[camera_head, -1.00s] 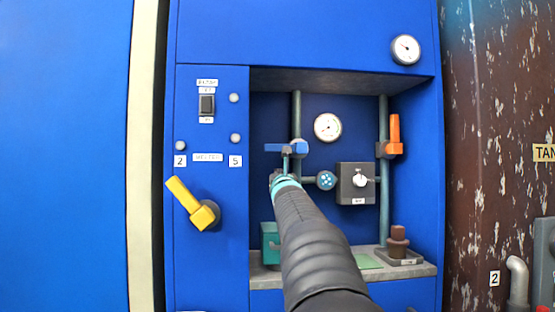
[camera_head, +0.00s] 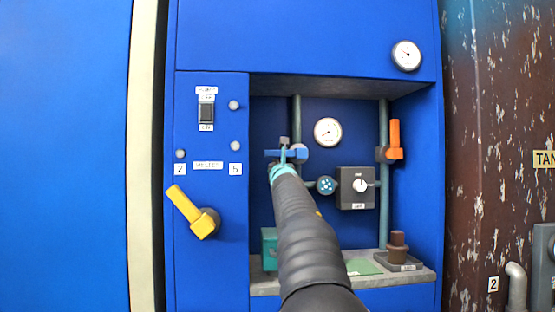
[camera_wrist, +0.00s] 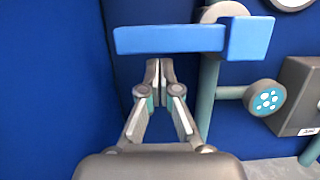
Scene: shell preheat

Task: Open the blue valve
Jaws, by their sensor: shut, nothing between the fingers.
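The blue valve (camera_head: 299,154) is on the left upright pipe inside the recess, its handle lying level and pointing left. In the wrist view, the blue valve (camera_wrist: 180,39) has a long bar handle and a square hub at its right end. My gripper (camera_head: 284,144) overlaps the handle in the head view and hides part of it. In the wrist view, my gripper (camera_wrist: 160,68) is shut and empty, its fingertips just below the handle's middle in the picture. I cannot tell whether they touch it.
An orange valve (camera_head: 394,140) stands upright on the right pipe. A round dotted teal knob (camera_head: 326,185) and a grey switch box (camera_head: 356,187) are right of my gripper. A yellow handle (camera_head: 190,211) sits on the left panel. A gauge (camera_head: 328,131) is behind.

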